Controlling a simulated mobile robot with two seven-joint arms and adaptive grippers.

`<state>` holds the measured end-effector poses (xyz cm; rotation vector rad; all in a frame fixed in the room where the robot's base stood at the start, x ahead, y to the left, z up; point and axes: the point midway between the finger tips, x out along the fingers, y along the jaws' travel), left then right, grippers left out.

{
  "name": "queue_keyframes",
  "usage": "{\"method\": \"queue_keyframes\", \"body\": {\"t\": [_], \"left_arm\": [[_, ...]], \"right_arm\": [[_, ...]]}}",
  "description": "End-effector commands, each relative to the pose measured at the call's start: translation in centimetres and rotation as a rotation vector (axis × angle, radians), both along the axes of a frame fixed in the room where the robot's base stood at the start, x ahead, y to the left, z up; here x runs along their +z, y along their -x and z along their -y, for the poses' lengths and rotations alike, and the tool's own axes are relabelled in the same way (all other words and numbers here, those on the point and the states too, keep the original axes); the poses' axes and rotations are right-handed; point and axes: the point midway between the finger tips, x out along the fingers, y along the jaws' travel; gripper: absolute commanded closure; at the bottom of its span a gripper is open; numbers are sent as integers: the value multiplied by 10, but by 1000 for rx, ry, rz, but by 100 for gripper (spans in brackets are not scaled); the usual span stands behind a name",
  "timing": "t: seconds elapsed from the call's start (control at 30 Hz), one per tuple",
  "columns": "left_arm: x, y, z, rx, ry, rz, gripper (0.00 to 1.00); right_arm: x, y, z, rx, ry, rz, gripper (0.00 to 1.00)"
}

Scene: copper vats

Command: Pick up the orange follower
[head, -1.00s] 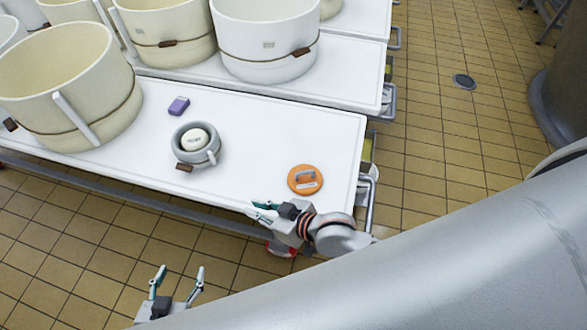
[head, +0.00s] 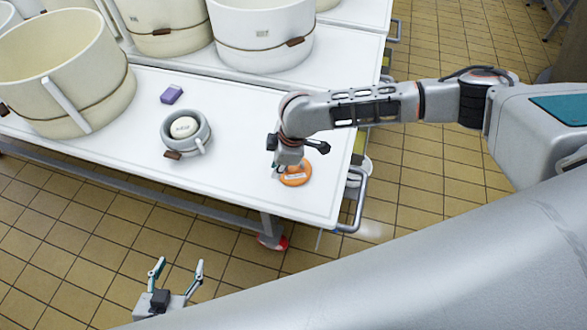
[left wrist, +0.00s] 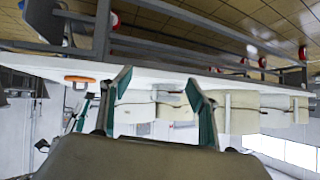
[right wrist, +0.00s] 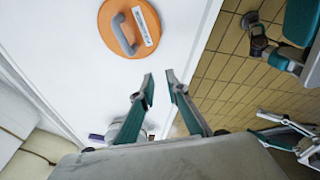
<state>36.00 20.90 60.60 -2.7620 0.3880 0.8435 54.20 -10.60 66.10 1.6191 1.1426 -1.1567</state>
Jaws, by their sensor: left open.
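The orange follower (head: 292,182) is a round disc with a grey loop handle and a white label, lying flat on the white table near its right front corner. It shows whole in the right wrist view (right wrist: 131,24) and small at the table edge in the left wrist view (left wrist: 80,79). My right gripper (head: 288,168) is over it in the head view and hides part of it. In the right wrist view its fingertips (right wrist: 160,82) are a narrow gap apart, empty and beside the disc, not around the handle. My left gripper (head: 179,268) is open and empty, in front of the table.
A small grey vessel (head: 199,131) with a pale lid-like disc and a purple block (head: 172,94) stand left of the follower. Large cream vats (head: 85,105) fill the back and left. A metal rail (head: 358,205) runs along the table's right end.

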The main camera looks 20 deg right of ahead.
Motion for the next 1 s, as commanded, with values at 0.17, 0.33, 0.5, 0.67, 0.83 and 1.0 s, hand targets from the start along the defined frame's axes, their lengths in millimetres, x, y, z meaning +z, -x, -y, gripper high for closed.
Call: {"method": "queue_keyframes", "body": {"t": [0.17,0.33,0.5,0.67,0.83,1.0], "left_arm": [[-3,1,0,-1,-2,-4,40],[-8,3,0,-2,-4,-8,40],[-17,6,-1,-4,-10,-17,40],[-19,4,-1,-5,-14,-15,40],[-25,2,-4,-5,-22,-12,40],[-28,0,-8,-4,-34,-13,40]], "right_arm": [[12,-23,50,-26,116,-5,86],[8,-28,65,-36,149,-13,86],[-10,-30,64,-38,150,-16,86],[-20,-32,64,-37,148,-13,86],[-47,-33,64,-35,149,-17,86],[-63,-38,63,-37,148,-14,86]]}}
